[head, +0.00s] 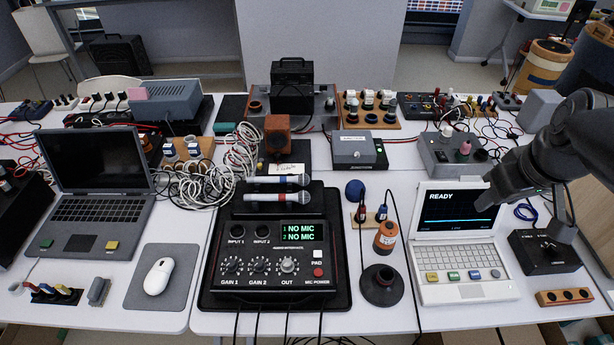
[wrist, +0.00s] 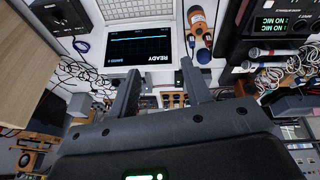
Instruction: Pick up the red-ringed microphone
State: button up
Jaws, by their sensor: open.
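The bands are very small. Both microphones also show at the right edge in the wrist view. My gripper (wrist: 163,82) is open and empty, its two fingers spread in front of the laptop screen. It is well to the right of the microphones in the head view, where its fingertips are not clear.
The mixer (head: 268,262) reads NO MIC on both lines.

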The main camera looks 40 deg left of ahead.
jog(key=w+a+f+n+g+y, duration=0.1)
jog(key=a+f+n, duration=0.1)
jog(key=a, duration=0.4)
jog(key=w+a+f+n+g, duration=0.1)
jog(key=w+a+n, duration=0.15)
jog(key=a, duration=0.35)
jog(key=n+g+y, duration=0.1)
jog(key=n+g, duration=0.4)
jog(key=n, duration=0.7)
send_near(278, 195)
jog(key=shift+m, duration=0.25)
jog(key=x, duration=0.4)
jog(key=shift+w+d+f, duration=0.1)
jog(key=shift+w+f, duration=0.15)
jog(key=shift+w, duration=0.1)
jog(key=x, duration=0.5)
jog(key=shift+s+r, duration=0.1)
jog(key=shift+s, duration=0.3)
grip_shut()
